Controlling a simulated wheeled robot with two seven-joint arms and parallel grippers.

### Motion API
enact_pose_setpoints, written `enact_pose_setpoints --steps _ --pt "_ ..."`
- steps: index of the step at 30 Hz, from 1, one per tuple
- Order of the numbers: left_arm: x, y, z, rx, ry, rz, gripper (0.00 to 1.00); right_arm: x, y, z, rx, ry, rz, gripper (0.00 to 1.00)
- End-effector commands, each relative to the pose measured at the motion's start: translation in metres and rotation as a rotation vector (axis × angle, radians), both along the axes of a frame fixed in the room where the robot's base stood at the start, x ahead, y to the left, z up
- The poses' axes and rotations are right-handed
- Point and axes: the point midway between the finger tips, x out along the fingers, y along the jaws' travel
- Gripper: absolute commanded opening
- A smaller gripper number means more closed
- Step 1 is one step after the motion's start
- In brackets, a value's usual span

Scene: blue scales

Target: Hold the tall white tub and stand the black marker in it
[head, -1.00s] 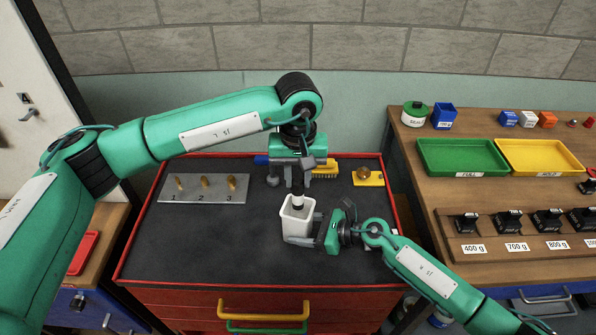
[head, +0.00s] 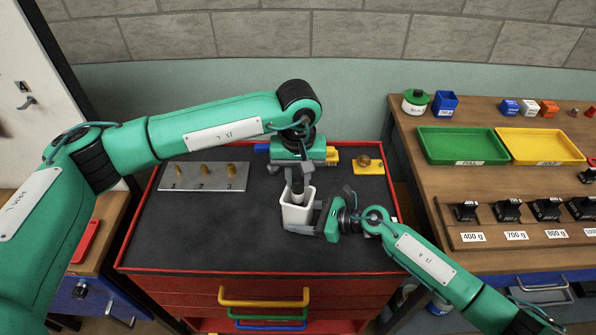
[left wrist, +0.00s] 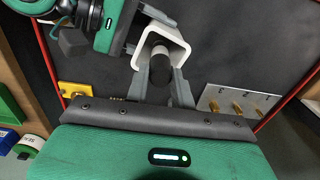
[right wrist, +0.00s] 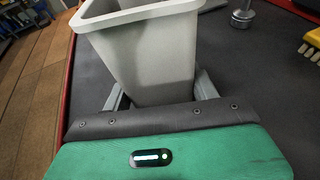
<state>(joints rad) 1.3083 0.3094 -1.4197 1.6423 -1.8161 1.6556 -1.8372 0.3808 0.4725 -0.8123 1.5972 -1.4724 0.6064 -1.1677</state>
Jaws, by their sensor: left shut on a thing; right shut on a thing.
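The tall white tub (head: 297,218) stands upright on the dark top of the red cabinet; its square mouth also shows in the left wrist view (left wrist: 180,40). My right gripper (head: 312,229) is shut on the tub low down from the right, with a finger on either side in the right wrist view (right wrist: 162,92). My left gripper (head: 298,179) points down over the tub, shut on the black marker (left wrist: 161,70). The marker is roughly upright, its lower part inside the tub's mouth. Whether its end touches the bottom is hidden.
A metal plate (head: 180,183) with three brass pegs lies to the left. A yellow block (head: 367,169) with a round knob lies behind right. A brush (head: 332,158) is partly hidden behind my left gripper. The cabinet top's front left is clear. A green tray (head: 428,153) is on the right bench.

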Motion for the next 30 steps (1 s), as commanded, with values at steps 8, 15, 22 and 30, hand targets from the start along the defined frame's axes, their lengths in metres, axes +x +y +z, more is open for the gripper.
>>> enact_pose_setpoints --steps 8,15,22,30 --pt "0.000 0.000 -0.003 0.000 0.000 0.000 0.00 0.000 0.000 0.000 0.000 0.000 0.000 0.47" --pt "0.000 0.000 -0.003 0.000 0.000 0.000 0.48 0.000 0.000 0.000 0.000 0.000 0.000 0.47" --pt "0.000 0.000 -0.003 0.000 0.000 0.000 0.50 0.000 0.000 0.000 0.000 0.000 0.000 0.47" --pt "0.001 0.000 0.019 -0.002 -0.004 -0.001 0.50 0.000 0.000 0.000 0.000 0.000 0.000 0.47"
